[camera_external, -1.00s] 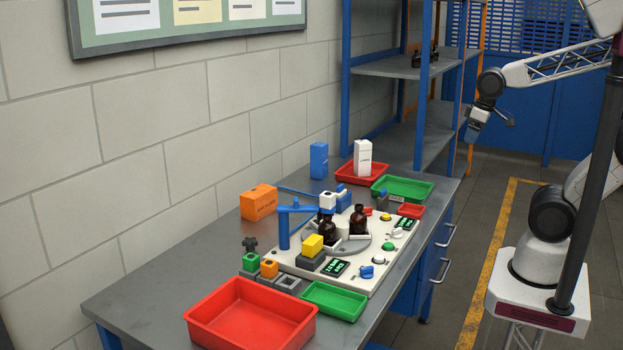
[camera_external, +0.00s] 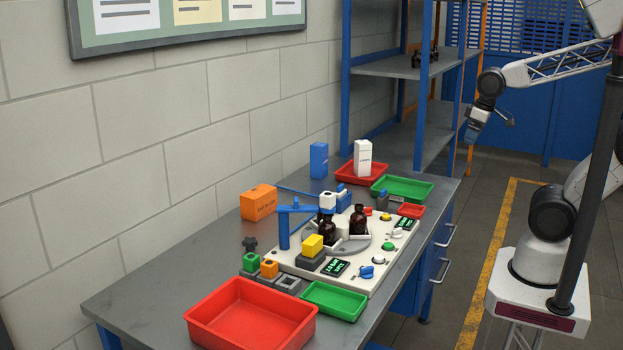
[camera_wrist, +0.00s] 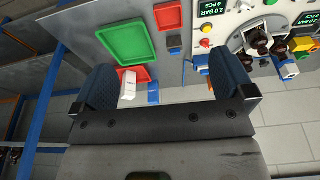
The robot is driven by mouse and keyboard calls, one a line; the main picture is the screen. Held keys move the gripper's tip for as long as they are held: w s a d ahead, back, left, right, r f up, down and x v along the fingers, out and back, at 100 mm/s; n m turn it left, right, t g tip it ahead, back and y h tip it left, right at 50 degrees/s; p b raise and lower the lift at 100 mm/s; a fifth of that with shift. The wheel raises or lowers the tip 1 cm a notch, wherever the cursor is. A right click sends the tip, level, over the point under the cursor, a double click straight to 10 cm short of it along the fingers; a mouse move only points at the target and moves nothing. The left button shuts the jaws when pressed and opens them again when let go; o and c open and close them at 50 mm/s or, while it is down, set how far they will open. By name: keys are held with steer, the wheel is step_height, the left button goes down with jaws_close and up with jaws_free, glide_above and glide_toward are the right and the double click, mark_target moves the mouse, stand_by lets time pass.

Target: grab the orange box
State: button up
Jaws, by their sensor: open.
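The orange box (camera_external: 258,202) sits on the grey table near the wall, behind the white machine panel, in the external view. It is upright and has dark print on its front. My gripper (camera_external: 473,137) hangs in the air to the right of the table, in front of the shelf rack and well away from the box. In the wrist view its two dark blue fingers (camera_wrist: 167,84) are wide apart with nothing held between them.
The white panel (camera_external: 375,275) carries amber bottles (camera_external: 359,220), a blue arm and knobs beside the box. A blue box (camera_external: 319,160) and a white box (camera_external: 363,158) stand behind. Red (camera_external: 200,318) and green (camera_external: 335,312) trays lie in front. The left tabletop is clear.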

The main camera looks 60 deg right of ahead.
steer(key=shift+w, duration=0.1)
steer(key=m+g+y, duration=0.3)
steer(key=m+y, duration=0.7)
steer(key=m, duration=0.3)
glide_above(265, 187)
steer(key=s+d, duration=0.3)
steer(key=s, duration=0.5)
steer(key=s+d, duration=0.4)
steer(key=s, duration=0.3)
step_height(265, 187, down, 9)
steer(key=w+a+f+m+t+y, duration=0.1)
steer(key=w+f+m, duration=0.4)
steer(key=w+f, duration=0.9)
steer(key=w+a+y, duration=0.1)
steer(key=y, duration=0.1)
steer(key=shift+a+f+m+y, duration=0.15)
steer(key=shift+m+y, duration=0.15)
steer(key=shift+y, duration=0.1)
steer(key=shift+w, duration=0.1)
steer(key=shift+x, duration=1.3)
